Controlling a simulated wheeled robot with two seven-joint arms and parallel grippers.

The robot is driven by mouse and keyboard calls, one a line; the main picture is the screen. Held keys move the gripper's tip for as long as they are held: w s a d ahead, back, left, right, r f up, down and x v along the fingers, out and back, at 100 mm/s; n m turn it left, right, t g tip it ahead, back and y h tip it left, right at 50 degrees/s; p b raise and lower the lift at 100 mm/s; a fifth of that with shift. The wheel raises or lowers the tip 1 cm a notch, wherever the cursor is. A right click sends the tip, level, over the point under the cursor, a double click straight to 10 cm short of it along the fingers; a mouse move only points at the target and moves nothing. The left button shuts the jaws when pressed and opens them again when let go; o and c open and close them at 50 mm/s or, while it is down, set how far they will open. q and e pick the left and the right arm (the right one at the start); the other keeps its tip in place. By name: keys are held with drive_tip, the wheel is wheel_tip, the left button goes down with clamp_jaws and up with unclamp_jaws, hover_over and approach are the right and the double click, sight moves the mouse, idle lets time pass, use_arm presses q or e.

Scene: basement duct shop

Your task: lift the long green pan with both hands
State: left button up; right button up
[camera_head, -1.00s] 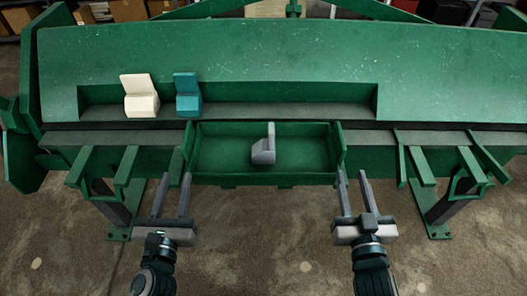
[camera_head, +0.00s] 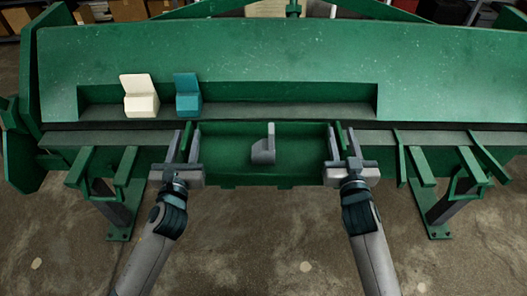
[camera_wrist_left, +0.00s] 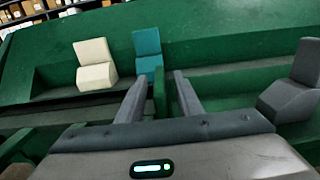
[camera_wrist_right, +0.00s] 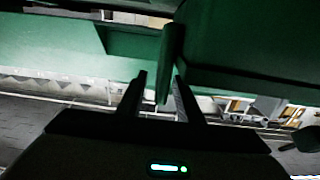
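The long green pan (camera_head: 225,155) sits at the front of the green machine, with a grey angled block (camera_head: 263,148) inside it. My left gripper (camera_head: 183,143) is at the pan's left end, open, its fingers on either side of the end wall. In the left wrist view that wall (camera_wrist_left: 160,92) stands between the fingertips. My right gripper (camera_head: 343,142) is at the right end, open, its fingers on either side of that end wall. In the right wrist view the wall (camera_wrist_right: 168,65) stands between the fingers. Contact with either wall cannot be told.
A cream block (camera_head: 140,98) and a teal block (camera_head: 187,95) stand on the recessed ledge behind the pan. Green brackets (camera_head: 110,170) flank the pan on the left, with more brackets (camera_head: 450,170) on the right. The concrete floor in front is clear.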

use_arm(q)
drive_tip(key=shift+w, duration=0.5)
use_arm(e)
drive_tip(key=shift+w, duration=0.5)
use_arm(q)
clamp_jaws()
use_arm(e)
clamp_jaws()
idle(0.4)
use_arm(q)
drive_tip(key=shift+r, duration=0.1)
use_arm(e)
drive_tip(key=shift+r, duration=0.1)
